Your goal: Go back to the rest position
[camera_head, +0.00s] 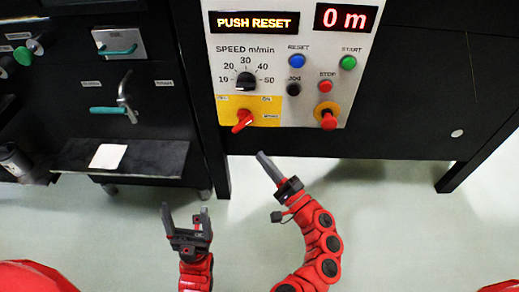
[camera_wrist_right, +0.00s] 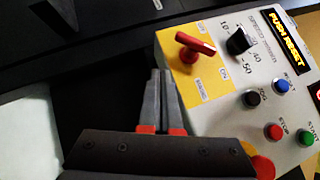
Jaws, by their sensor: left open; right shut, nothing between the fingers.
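My left gripper (camera_head: 186,222) is open and empty, low in the head view, over the pale floor and below the shelf. My right gripper (camera_head: 262,155) is shut with nothing in it. It points up and left, just below the control panel (camera_head: 223,60). In the right wrist view its closed fingers (camera_wrist_right: 160,80) reach toward the panel's yellow plate. The red rotary switch (camera_head: 243,120) on that plate also shows in the wrist view (camera_wrist_right: 195,45). The fingertips appear apart from the switch.
The panel has a blue button (camera_head: 297,61), green button (camera_head: 348,62), red stop button (camera_head: 327,116) and speed knob (camera_head: 246,82). Its display (camera_head: 254,22) reads PUSH RESET; another (camera_head: 346,18) reads 0 m. A dark shelf (camera_head: 165,158) holds a white piece (camera_head: 108,156). Floor (camera_head: 390,230) is clear.

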